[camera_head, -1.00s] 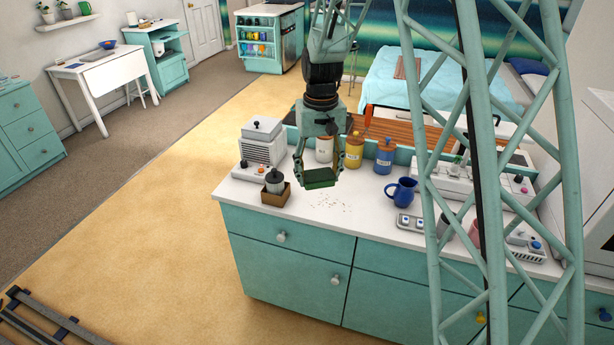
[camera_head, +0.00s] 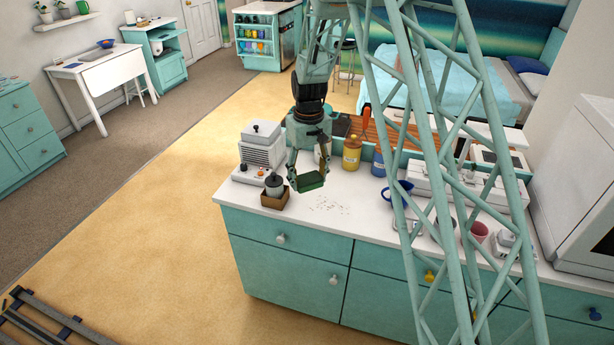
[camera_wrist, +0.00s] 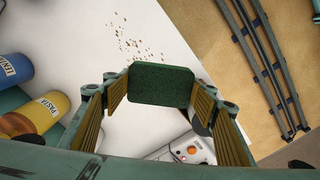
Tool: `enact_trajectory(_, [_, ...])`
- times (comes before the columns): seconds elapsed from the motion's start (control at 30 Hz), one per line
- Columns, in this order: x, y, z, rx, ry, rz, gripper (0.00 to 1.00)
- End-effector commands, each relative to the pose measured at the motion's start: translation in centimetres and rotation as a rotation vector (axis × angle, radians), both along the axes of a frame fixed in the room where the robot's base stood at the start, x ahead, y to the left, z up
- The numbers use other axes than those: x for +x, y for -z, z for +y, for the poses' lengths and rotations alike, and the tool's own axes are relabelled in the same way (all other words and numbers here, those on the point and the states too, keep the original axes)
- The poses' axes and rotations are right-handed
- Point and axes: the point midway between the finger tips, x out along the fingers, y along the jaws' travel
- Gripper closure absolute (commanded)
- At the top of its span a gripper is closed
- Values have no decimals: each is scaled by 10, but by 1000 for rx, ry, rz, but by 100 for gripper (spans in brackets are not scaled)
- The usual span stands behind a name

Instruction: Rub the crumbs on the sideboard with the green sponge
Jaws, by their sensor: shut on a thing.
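The green sponge (camera_head: 311,180) is held between the fingers of my gripper (camera_head: 308,178), which is shut on it above the sideboard top. In the wrist view the sponge (camera_wrist: 161,84) sits between both fingers of my gripper (camera_wrist: 160,92). The crumbs (camera_head: 330,205) lie scattered on the white top of the sideboard (camera_head: 353,218), to the right of the sponge and nearer the front edge in the head view. In the wrist view the crumbs (camera_wrist: 136,42) show beyond the sponge, clear of it.
A small brown box with a grey-lidded jar (camera_head: 274,190) and a white appliance (camera_head: 262,150) stand left. A yellow canister (camera_head: 351,153) and a blue canister (camera_head: 378,162) stand behind. A blue mug (camera_head: 398,192) is right of the crumbs. My lattice column hides part of the right side.

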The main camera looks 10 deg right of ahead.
Motion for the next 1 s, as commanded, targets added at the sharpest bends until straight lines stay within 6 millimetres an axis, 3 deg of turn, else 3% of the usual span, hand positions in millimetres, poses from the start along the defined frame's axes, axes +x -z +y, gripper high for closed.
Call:
enact_trajectory(0.27, [12, 12, 2, 0, -40, 1, 55])
enact_trajectory(0.73, [13, 15, 2, 0, -43, 1, 55])
enact_trajectory(1.0, [13, 35, 2, 0, -43, 1, 55])
